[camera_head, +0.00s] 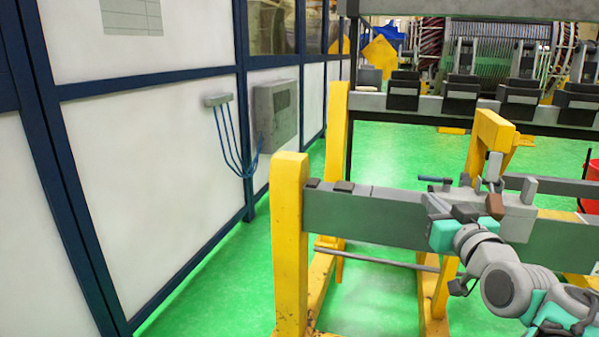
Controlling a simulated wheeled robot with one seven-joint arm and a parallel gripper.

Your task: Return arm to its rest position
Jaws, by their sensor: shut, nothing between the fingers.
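My arm reaches in from the lower right, with grey joints and teal covers. Its end, my gripper (464,212), is at the near grey-green beam, in front of a grey fixture (515,212) mounted on that beam. The gripper is shut and I see nothing held in it. Its fingertips are small and overlap the fixture in the picture, so I cannot tell whether they touch it. A brown block (495,205) shows just right of the gripper.
The grey-green beam (370,212) rests on yellow posts (290,240). Behind it stands a rack with dark holders (461,95). A white panelled wall (150,180) with a grey box (275,115) and blue cables is on the left. Green floor (215,295) between wall and frame is clear.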

